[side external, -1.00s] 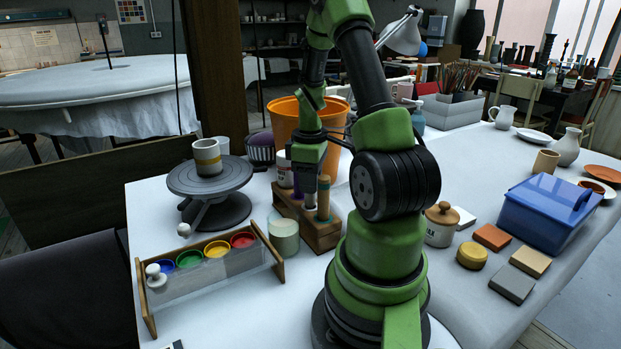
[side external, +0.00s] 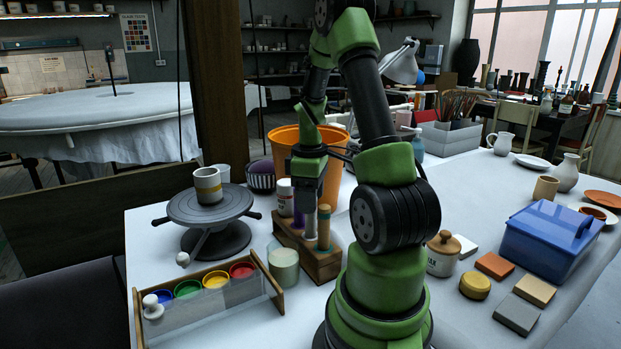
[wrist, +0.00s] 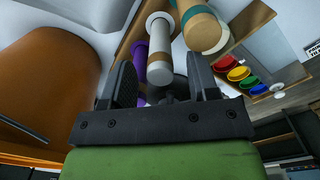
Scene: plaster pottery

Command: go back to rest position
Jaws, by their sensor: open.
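A wooden rack (side external: 322,266) stands on the table with upright tools in it. One tool has a pale grey shaft (side external: 310,226), another a wood-coloured one (side external: 324,228) with a teal band. My gripper (side external: 308,184) hangs above the rack, pointing down. In the wrist view its fingers (wrist: 162,82) are wide apart, with nothing clamped between them. The pale grey shaft (wrist: 159,48) lies beyond the gap, beside a purple shaft (wrist: 140,62). The teal-banded tool (wrist: 200,28) is to the right. Whether a fingertip touches any tool cannot be told.
An orange bucket (side external: 283,142) stands close behind my gripper. A turntable (side external: 210,206) with a mug (side external: 208,185) is to the left. A paint rack (side external: 212,300), a glass jar (side external: 284,266) and a blue box (side external: 551,240) also stand on the table.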

